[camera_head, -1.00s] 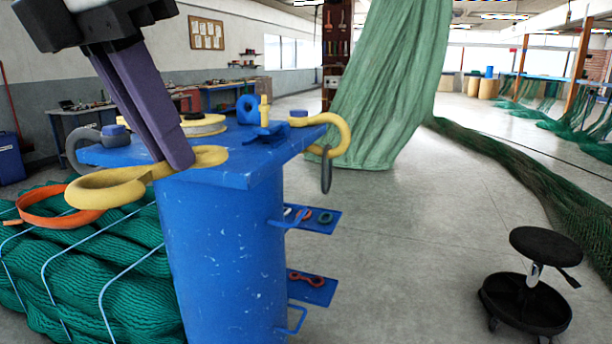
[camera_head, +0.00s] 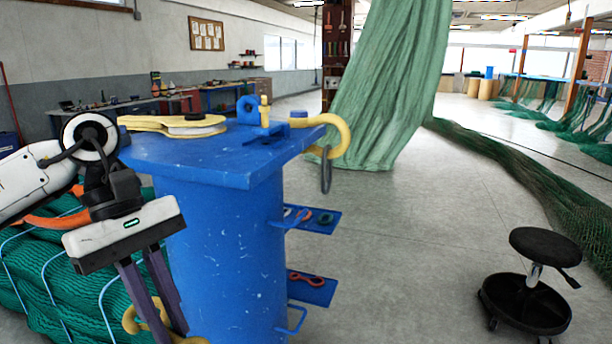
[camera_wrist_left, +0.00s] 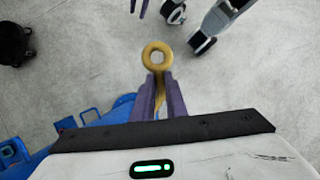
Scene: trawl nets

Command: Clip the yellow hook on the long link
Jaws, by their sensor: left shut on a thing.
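The yellow hook (camera_head: 140,318) is between the fingers of my left gripper (camera_head: 158,330), low in front of the blue drum's left side. In the left wrist view its round eye (camera_wrist_left: 157,55) stands out past the shut fingers (camera_wrist_left: 155,88); the rest is partly hidden between them. A second yellow hook (camera_head: 341,135) is fixed at the right edge of the blue top. A long grey link (camera_head: 326,172) hangs from it. Two purple fingertips with a gap (camera_wrist_left: 140,5), apparently my right gripper's, show at the wrist view's top edge; they look empty.
The blue top (camera_head: 200,160) carries a white spool (camera_head: 195,128), a yellow flat piece (camera_head: 145,122) and a blue bracket (camera_head: 248,108). Small shelves (camera_head: 312,218) stick out at its right. Green netting (camera_head: 50,290) lies left. A black stool (camera_head: 535,285) stands right; the floor between is clear.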

